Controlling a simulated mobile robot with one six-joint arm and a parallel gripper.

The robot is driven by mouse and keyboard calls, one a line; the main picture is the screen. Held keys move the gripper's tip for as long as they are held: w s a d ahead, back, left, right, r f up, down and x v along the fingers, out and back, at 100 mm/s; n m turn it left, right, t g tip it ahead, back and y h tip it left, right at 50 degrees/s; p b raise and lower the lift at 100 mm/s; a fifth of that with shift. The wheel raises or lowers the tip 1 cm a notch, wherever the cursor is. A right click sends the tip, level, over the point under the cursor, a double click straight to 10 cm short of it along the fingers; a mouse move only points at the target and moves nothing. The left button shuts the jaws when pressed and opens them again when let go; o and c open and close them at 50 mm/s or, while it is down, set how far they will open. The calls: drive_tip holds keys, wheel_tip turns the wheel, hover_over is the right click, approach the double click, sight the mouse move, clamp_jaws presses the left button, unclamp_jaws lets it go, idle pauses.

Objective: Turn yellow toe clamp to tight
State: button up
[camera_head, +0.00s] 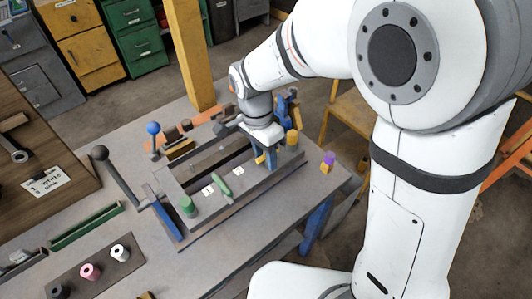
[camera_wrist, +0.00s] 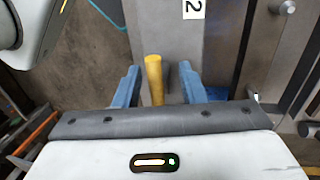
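The yellow toe clamp shows in the wrist view as a yellow rounded bar (camera_wrist: 154,78) reaching in between the blue fingers of my gripper (camera_wrist: 160,88). The fingers are apart, with a gap on each side of the bar; the left gap looks narrower. The bar's lower end is hidden behind my gripper body. In the head view my gripper (camera_head: 265,158) points down over the fixture, right of the "2" label. A small piece of yellow (camera_head: 260,159) shows at its fingers, mostly covered by them.
The fixture has a green handle (camera_head: 221,185), a green cylinder (camera_head: 188,206) and a yellow cylinder (camera_head: 292,137). A purple-topped yellow piece (camera_head: 328,162) sits at the right table edge.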

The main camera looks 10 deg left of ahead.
clamp_jaws()
idle(0.5)
drive_tip(key=n+b, duration=0.1)
drive_tip(key=n, duration=0.3)
drive_tip(key=shift+s+n+t+h+b, duration=0.1)
drive_tip(key=shift+n+t+h+b, duration=0.2)
drive_tip(key=shift+t+b, duration=0.1)
drive_tip(key=n+b, duration=0.1)
drive_tip(key=n, duration=0.3)
drive_tip(key=shift+s+d+n+t, duration=0.1)
drive_tip(key=shift+d+n+t, duration=0.05)
drive_tip(key=shift+n+t, duration=0.2)
drive_tip(key=n+t+b, duration=0.1)
drive_tip(key=n, duration=0.3)
drive_tip(key=shift+d+n, duration=0.15)
drive_tip(key=shift+n, duration=0.1)
drive_tip(key=shift+d+n+t+y+b, duration=0.1)
drive_tip(key=shift+n+t+y+b, duration=0.3)
drive_tip(key=shift+n, duration=1.6)
